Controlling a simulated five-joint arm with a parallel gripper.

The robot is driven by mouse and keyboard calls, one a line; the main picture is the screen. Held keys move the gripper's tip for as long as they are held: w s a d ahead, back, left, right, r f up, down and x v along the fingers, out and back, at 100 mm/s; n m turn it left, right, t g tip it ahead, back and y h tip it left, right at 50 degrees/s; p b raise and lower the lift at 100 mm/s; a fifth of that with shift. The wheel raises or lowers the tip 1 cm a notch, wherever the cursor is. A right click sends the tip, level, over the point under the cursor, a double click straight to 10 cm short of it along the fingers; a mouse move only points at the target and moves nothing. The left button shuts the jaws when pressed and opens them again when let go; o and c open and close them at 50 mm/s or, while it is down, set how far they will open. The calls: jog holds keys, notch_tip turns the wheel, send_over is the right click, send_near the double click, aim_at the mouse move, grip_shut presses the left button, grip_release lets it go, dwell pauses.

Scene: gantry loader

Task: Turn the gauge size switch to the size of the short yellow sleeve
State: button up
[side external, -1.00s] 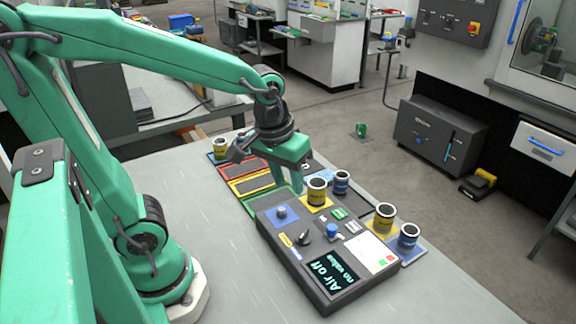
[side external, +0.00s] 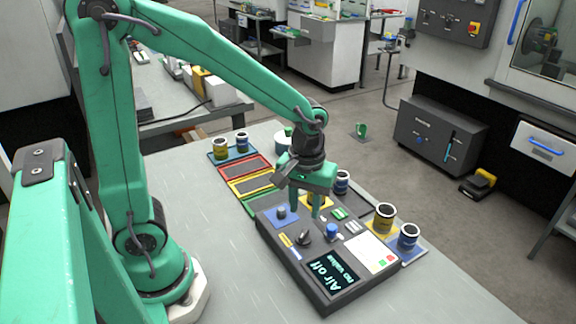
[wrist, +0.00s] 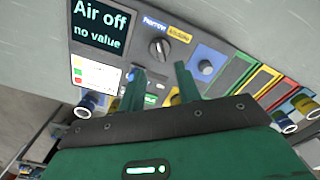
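The dark gauge box (side external: 290,262) lies on the bench; its screen (side external: 332,274) reads "Air off, no value". Its black size switch (side external: 304,237) has a blue label "Narrow" (wrist: 155,23) and a yellow label (wrist: 180,34) I cannot read; the switch also shows in the wrist view (wrist: 159,48). My gripper (side external: 305,212) points down above the box, fingers apart, empty, beside the switch and not visibly touching it. Yellow sleeves stand at the front right (side external: 384,219) and far left (side external: 220,149); another, behind my fingers, is mostly hidden. I cannot tell which is short.
A blue button (side external: 331,230) and a round knob on a blue plate (side external: 281,213) flank the switch. Blue sleeves stand at the right (side external: 408,238), behind my gripper (side external: 342,183) and far left (side external: 242,142). Red (side external: 257,164) and yellow (side external: 235,188) trays lie beyond. The near bench is clear.

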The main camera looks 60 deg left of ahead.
aim_at(304, 233)
jog(key=shift+f, duration=3.55)
grip_shut()
